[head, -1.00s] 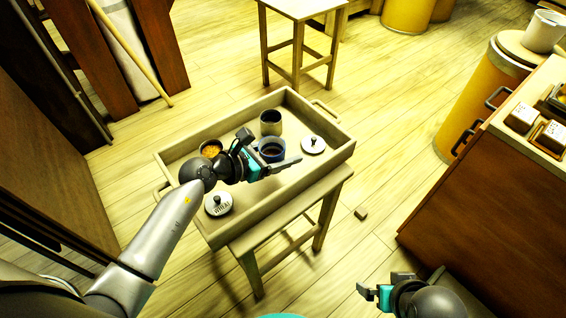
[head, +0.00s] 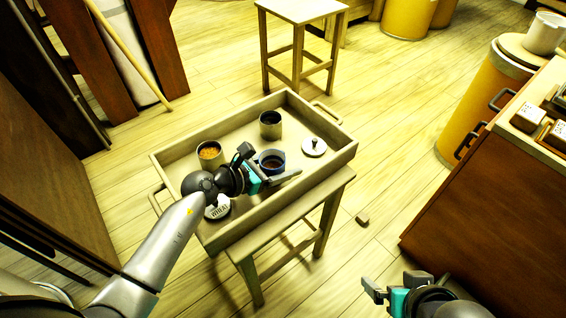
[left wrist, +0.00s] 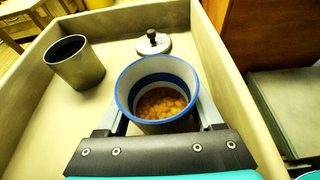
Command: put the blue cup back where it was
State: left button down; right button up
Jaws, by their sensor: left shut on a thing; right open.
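The blue cup (head: 272,160) is between the fingers of my left gripper (head: 268,172), over the near part of the wooden tray (head: 335,161). In the left wrist view the cup (left wrist: 157,74) has a blue rim, a white inside with a blue band, and yellow-brown grains at the bottom. The fingers are shut on its two sides. It looks about upright; I cannot tell whether its base touches the tray. My right gripper (head: 390,284) is open and empty at the bottom right, away from the tray.
In the tray are a dark-filled metal tin (head: 270,125), a tin of orange grains (head: 210,155), a knobbed white lid (head: 314,147) at right, and a labelled lid (head: 218,209) partly behind my arm. A small block (head: 362,220) lies on the floor. A stool (head: 302,12) stands behind.

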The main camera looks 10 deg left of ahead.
pick_arm(q)
jog(key=shift+c, duration=0.2)
grip_release()
pick_arm(e)
jog(key=shift+a, duration=0.1)
pick_arm(q)
jog(key=shift+r, duration=0.1)
jog(key=p+v, duration=0.3)
jog(key=v, duration=0.9)
jog(key=shift+r+p, duration=0.15)
jog(key=shift+p, duration=0.2)
pick_arm(e)
notch_tip(320, 180, down, 6)
jog(key=s+d+g, duration=0.1)
jog(key=shift+f+g, duration=0.25)
jog(key=shift+g, duration=0.15)
